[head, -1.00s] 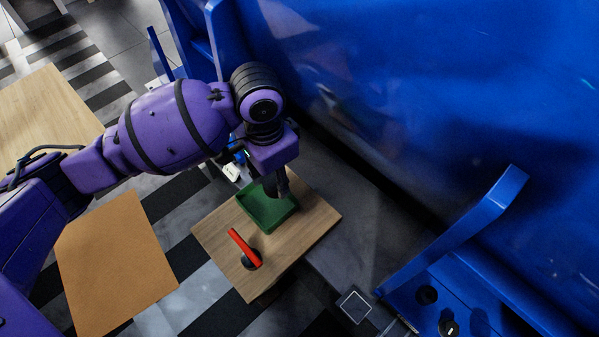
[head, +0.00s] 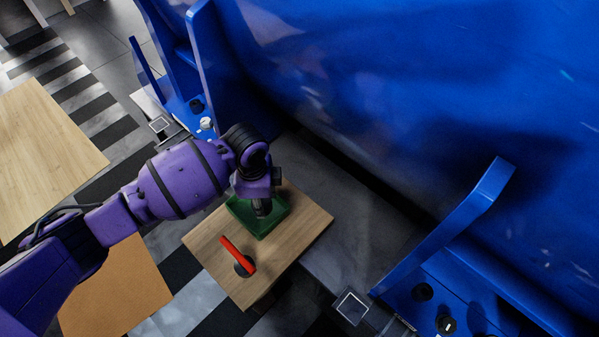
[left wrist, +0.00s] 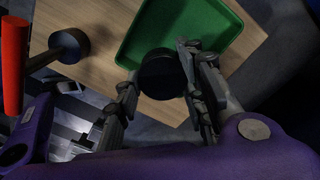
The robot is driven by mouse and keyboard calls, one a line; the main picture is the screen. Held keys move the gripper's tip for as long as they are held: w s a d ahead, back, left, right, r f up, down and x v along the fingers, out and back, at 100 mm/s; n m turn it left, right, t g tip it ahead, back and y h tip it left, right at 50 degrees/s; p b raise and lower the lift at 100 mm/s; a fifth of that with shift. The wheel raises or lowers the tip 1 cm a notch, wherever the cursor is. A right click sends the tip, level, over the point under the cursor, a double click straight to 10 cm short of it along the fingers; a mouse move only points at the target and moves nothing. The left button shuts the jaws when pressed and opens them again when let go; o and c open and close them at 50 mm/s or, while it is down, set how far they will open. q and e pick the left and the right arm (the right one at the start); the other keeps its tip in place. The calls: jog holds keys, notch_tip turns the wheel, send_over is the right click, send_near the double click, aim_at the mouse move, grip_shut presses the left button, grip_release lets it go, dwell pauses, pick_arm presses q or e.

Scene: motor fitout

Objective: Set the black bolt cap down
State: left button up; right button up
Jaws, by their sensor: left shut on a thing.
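My left gripper (head: 262,208) is over the green tray (head: 268,228) with its fingers pointing down. In the left wrist view the fingers (left wrist: 162,82) are shut on the black bolt cap (left wrist: 158,72), a dark round piece. The cap is over the near part of the tray (left wrist: 190,22); I cannot tell whether it touches the tray floor. In the head view the cap is hidden or too dark to make out. My right gripper is in neither view now.
The tray stands on a small wooden table (head: 300,232). A red-handled tool with a black head (head: 238,256) is beside it. Blue framework with an upright bracket (head: 470,210) and black caps (head: 423,292) is at the right. An orange-brown board (head: 120,285) is at the left.

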pick_arm(q)
jog(key=f, duration=0.1)
jog(key=w+a+f, duration=0.1)
jog(key=w+f+b, duration=0.1)
jog(key=shift+a, duration=0.4)
jog(key=f, duration=0.1)
jog(key=f+b, duration=0.2)
jog(key=f, duration=0.1)
jog(key=shift+w+a, duration=0.1)
jog(key=shift+a, duration=0.15)
jog(key=shift+r, duration=0.2)
jog(key=shift+f, duration=0.2)
jog(key=o, duration=1)
jog(key=shift+c, duration=0.2)
jog(key=shift+r, duration=0.1)
